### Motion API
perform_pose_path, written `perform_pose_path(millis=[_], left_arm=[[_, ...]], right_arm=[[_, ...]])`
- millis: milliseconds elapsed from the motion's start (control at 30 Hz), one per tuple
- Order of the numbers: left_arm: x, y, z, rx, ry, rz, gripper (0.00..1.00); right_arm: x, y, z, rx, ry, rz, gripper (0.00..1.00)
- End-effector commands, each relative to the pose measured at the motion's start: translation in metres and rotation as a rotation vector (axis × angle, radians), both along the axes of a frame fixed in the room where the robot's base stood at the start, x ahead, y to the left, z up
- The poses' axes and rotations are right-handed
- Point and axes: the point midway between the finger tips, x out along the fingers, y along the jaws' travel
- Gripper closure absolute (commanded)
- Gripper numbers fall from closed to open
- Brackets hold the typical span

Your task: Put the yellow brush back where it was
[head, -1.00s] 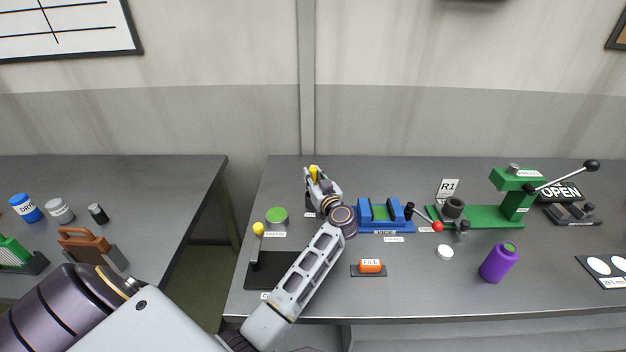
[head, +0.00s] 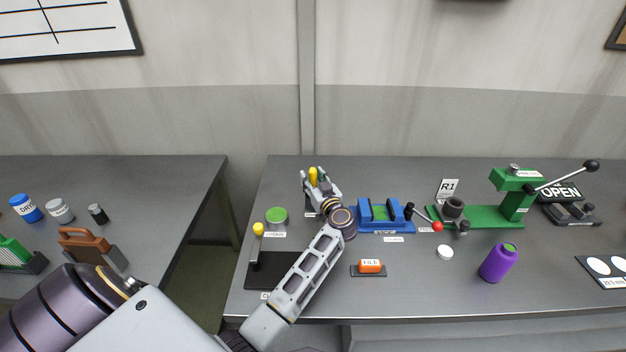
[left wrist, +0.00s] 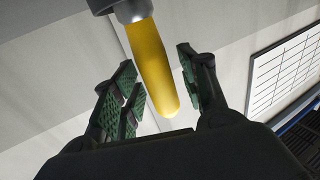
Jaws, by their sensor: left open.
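The yellow brush (head: 313,174) is at the back left of the middle table, its yellow handle showing in the head view. In the left wrist view its yellow handle (left wrist: 150,60) lies between the finger pads, with a grey collar at its upper end. My left gripper (head: 315,181) is open around the handle, and gaps show on both sides of it in the wrist view. The brush's lower part and whatever holds it are hidden behind my gripper in the head view. My right gripper is not in view.
A green-topped can (head: 276,214) and a yellow-knobbed tool on a black pad (head: 262,274) are left of my arm. A blue vise (head: 384,214) stands close to its right. An orange file block (head: 370,267) and purple bottle (head: 498,263) are nearer the front.

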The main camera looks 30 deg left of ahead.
Motion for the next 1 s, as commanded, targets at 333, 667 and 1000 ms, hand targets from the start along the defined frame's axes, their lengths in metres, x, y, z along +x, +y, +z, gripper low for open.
perform_pose_path(millis=[333,667,1000], left_arm=[[-0.007,-0.010,0.002,-0.001,0.001,-0.001,0.57],[-0.033,-0.046,0.001,-0.002,0.002,-0.001,0.57],[-0.061,-0.084,0.001,-0.002,0.001,0.000,0.57]], right_arm=[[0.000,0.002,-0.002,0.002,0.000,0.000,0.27],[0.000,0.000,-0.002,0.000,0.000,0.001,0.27],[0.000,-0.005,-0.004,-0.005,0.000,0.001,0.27]])
